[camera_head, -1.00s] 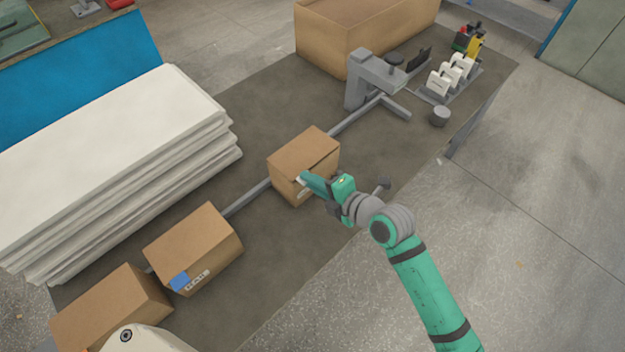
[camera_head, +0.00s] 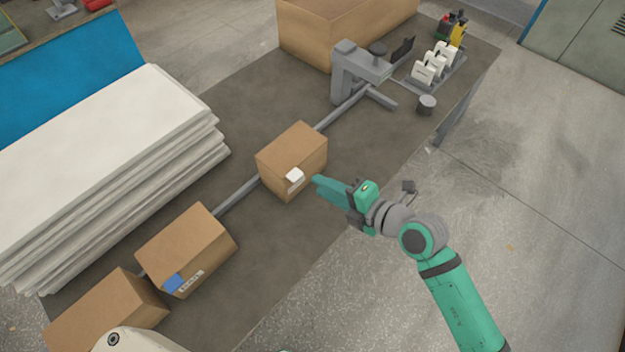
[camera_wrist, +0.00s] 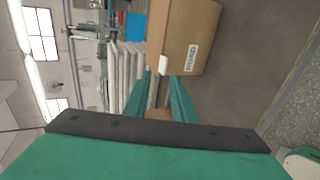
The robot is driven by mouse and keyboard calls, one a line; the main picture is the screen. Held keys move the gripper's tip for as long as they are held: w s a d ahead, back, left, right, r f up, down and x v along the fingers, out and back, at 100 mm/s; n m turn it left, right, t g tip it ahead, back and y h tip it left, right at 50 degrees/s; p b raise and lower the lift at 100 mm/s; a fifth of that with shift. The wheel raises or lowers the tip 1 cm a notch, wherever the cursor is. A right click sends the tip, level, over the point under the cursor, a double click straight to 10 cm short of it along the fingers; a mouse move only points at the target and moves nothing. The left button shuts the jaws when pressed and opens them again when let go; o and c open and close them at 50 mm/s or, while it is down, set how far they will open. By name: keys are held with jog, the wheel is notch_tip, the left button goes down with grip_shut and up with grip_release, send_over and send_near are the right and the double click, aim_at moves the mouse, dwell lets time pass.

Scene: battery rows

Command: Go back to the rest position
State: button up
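My gripper (camera_head: 318,187) is at the right of the middle cardboard box (camera_head: 291,160), apart from it, near the table's right edge. In the wrist view its two green fingers (camera_wrist: 164,92) stand apart, with nothing held between them. The middle box has a white label (camera_head: 295,175) on the side facing my gripper. A brown box with a printed label, also in the wrist view (camera_wrist: 187,32), lies beyond the fingers.
Two more boxes, one with a blue label (camera_head: 186,248) and one at the near corner (camera_head: 105,312), stand on the grey table (camera_head: 265,255). White sheets (camera_head: 105,150) are stacked left. A grey stand (camera_head: 352,70) is at the back. Floor right of the table is clear.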

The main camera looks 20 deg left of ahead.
jog(key=shift+v, duration=0.95)
